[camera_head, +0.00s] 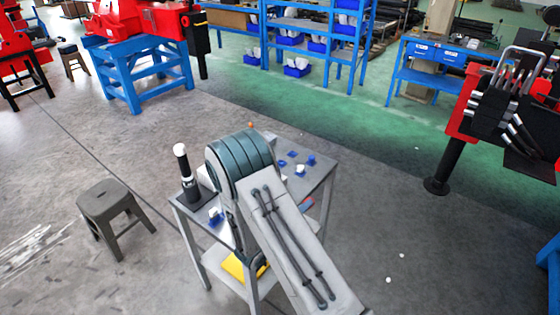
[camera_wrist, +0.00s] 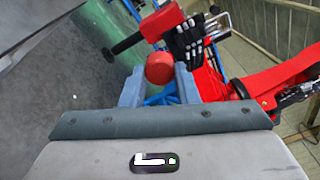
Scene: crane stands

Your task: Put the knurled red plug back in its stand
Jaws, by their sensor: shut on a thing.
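The red plug (camera_wrist: 160,68) shows as a round red end between the two grey fingers of my gripper (camera_wrist: 159,88) in the wrist view. My gripper is shut on it. Its knurling and lower part cannot be made out. In the head view my own arm hides the gripper and most of the plug's surroundings. Several small blue holders (camera_head: 311,160) sit on the grey table (camera_head: 325,170) right of my arm. I cannot tell which stand belongs to the red plug.
A black upright piece with a white knob (camera_head: 181,150) stands at the table's left. A white ball (camera_head: 300,169) sits among the blue pieces. A yellow item (camera_head: 233,267) lies on the lower shelf. A grey stool (camera_head: 108,200) stands left; floor around the table is mostly clear.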

